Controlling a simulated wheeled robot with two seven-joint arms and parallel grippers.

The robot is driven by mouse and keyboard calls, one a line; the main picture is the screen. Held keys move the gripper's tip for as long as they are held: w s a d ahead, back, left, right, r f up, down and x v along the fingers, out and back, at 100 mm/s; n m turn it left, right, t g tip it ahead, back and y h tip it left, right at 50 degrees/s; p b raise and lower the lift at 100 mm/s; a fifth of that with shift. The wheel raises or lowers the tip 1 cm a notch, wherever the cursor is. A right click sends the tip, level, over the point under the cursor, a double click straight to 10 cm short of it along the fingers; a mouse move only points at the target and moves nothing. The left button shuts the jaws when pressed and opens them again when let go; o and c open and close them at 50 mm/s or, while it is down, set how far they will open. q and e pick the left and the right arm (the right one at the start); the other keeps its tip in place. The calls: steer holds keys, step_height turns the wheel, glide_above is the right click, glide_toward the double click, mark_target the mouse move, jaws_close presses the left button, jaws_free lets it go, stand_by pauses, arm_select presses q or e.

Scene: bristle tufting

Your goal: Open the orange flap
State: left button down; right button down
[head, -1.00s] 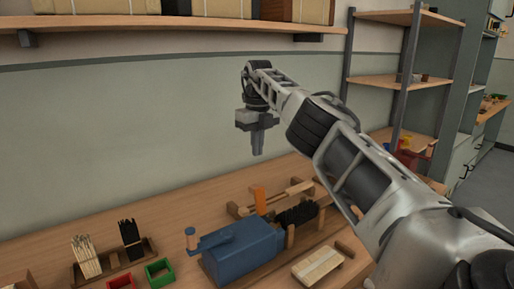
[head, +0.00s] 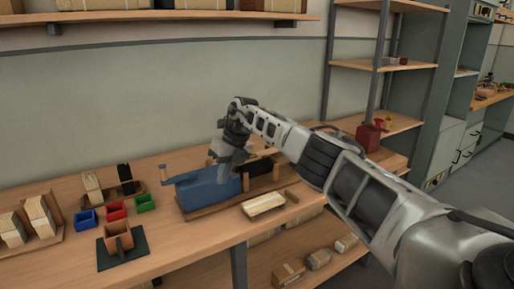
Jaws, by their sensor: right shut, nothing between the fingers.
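The blue machine (head: 203,194) stands on the workbench on a wooden base, with a small crank handle (head: 163,174) at its left end. My right gripper (head: 225,174) is shut and empty, pointing down over the back right part of the blue machine. I cannot tell whether it touches the machine. The orange flap cannot be made out clearly; the gripper and wrist cover the area around it. A light orange-brown strip (head: 265,152) shows just right of the wrist, and I cannot tell whether it is the flap or a wooden bar. My left gripper is not in view.
Dark bristles (head: 258,168) lie right of the machine. A pale wooden block (head: 263,204) is in front. Blue (head: 87,219), red (head: 116,210) and green (head: 145,202) trays sit to the left, near a brown holder on a dark mat (head: 122,254). A shelf rack (head: 380,65) stands behind right.

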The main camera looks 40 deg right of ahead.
steer(key=a+f+y, duration=0.4)
steer(key=a+f, duration=0.3)
steer(key=a, duration=0.5)
steer(key=s+a+f+m+t+y, duration=0.3)
steer(key=s+a+m+y, duration=0.15)
steer(key=a, duration=0.55)
steer(key=s+a+f+m+t+y, duration=0.3)
steer(key=s+a, duration=0.2)
steer(key=a, duration=0.6)
steer(key=s+d+f+m+h, duration=0.3)
steer(key=s+m, duration=0.4)
steer(key=m, duration=0.2)
steer(key=s+d+f+m+t+h, duration=0.1)
steer(key=s+d+f+m+h, duration=0.2)
steer(key=s+m, duration=0.5)
steer(key=s+d+f+m+t+h, duration=0.1)
steer(key=s+d+f+m+h, duration=0.3)
steer(key=s+m, duration=0.4)
steer(key=shift+m+h, duration=0.75)
steer(key=shift+m, duration=0.1)
steer(key=shift+s, duration=0.15)
